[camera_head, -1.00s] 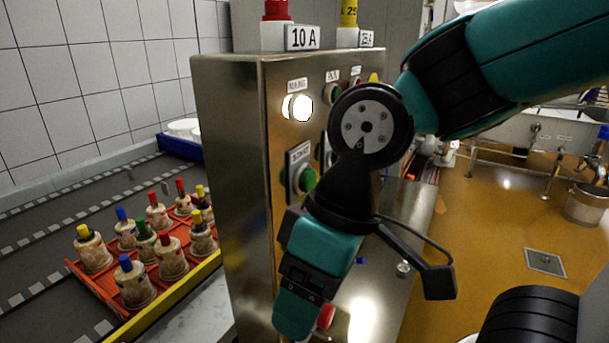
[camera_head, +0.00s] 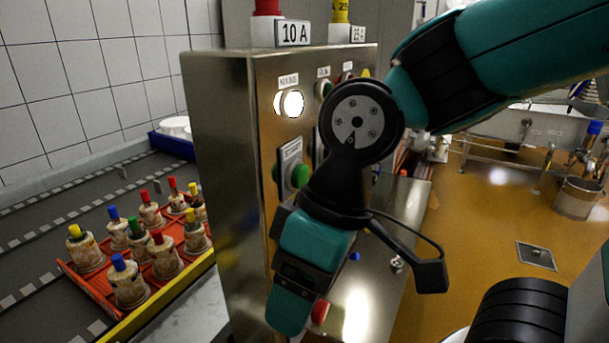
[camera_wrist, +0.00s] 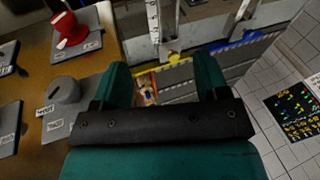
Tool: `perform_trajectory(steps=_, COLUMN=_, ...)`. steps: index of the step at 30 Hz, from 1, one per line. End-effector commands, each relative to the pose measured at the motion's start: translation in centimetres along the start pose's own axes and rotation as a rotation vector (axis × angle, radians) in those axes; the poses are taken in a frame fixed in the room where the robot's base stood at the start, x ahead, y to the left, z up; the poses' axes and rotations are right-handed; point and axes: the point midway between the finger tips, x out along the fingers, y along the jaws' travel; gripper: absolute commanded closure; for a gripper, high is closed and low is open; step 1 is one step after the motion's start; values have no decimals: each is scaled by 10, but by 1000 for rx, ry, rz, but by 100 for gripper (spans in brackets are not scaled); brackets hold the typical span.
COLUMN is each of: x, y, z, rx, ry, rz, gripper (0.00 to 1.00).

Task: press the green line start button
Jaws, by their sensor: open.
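The green start button (camera_head: 300,175) sits on a grey plate labelled START (camera_head: 291,151) on the front of the steel control cabinet (camera_head: 222,180). In the head view my gripper (camera_head: 290,313) hangs below the button, in front of the cabinet face, pointing down and apart from the button. My wrist is just right of the button and leaves it visible. In the wrist view my gripper (camera_wrist: 163,76) shows two teal fingers spread apart with nothing between them. The green button cannot be made out in the wrist view.
A lit white lamp (camera_head: 290,103) is above the start button. An orange tray (camera_head: 88,284) of capped moulds stands on the conveyor at left.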

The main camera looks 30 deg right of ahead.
Motion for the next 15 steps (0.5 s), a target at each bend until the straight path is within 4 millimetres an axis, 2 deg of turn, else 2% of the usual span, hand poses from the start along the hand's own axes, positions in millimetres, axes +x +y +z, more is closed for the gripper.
perform_trajectory(steps=7, x=0, y=0, z=0, rx=0, ry=0, rz=0, gripper=32)
perform_trajectory(steps=8, x=0, y=0, z=0, rx=0, ry=0, rz=0, gripper=37)
perform_trajectory(steps=15, x=0, y=0, z=0, rx=0, ry=0, rz=0, gripper=92)
